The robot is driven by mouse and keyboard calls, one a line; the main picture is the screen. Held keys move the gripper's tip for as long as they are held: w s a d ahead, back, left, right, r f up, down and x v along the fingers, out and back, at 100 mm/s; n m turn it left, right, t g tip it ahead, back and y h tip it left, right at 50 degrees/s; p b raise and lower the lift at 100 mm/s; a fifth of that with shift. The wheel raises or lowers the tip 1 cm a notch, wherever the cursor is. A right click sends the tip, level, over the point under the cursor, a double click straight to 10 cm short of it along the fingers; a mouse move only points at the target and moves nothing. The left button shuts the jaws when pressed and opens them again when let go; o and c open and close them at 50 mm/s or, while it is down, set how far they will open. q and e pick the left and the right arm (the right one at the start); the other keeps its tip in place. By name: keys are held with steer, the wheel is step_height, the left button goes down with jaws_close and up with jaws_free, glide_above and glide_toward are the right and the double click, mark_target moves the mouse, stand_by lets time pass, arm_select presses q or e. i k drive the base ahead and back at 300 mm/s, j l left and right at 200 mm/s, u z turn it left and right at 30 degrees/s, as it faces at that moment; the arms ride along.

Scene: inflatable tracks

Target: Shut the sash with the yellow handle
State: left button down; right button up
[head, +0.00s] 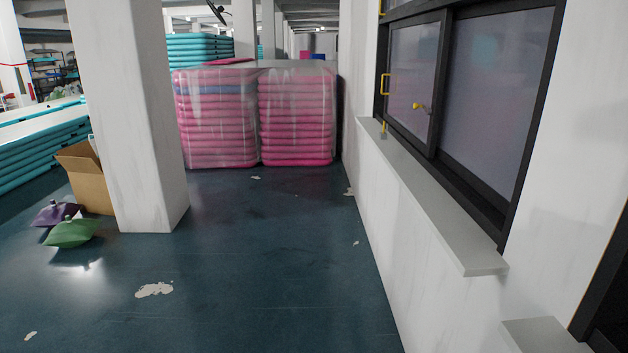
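A black-framed window (444,158) is set in the white wall on the right. Its left sash (411,75) has a yellow handle (386,84) on its left side. A small yellow knob (418,106) shows at the pane, and another yellow piece (384,127) sits low at the frame's left corner. The right pane (497,95) is wider and greyish. Part of another yellow handle (382,8) shows at the top edge. I cannot tell how far the sash stands open. Neither of my grippers is in view.
A pale sill (435,205) juts out below the window; another sill (541,336) is at lower right. A white pillar (130,115), cardboard box (86,178), purple bag (56,213) and green bag (72,233) stand left. Pink stacks (215,120) stand ahead. The middle floor is clear.

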mark_target(418, 48)
steer(key=i+j, duration=0.1)
steer(key=i, duration=2.1)
steer(key=l+z, duration=0.05)
steer(key=l, duration=0.05)
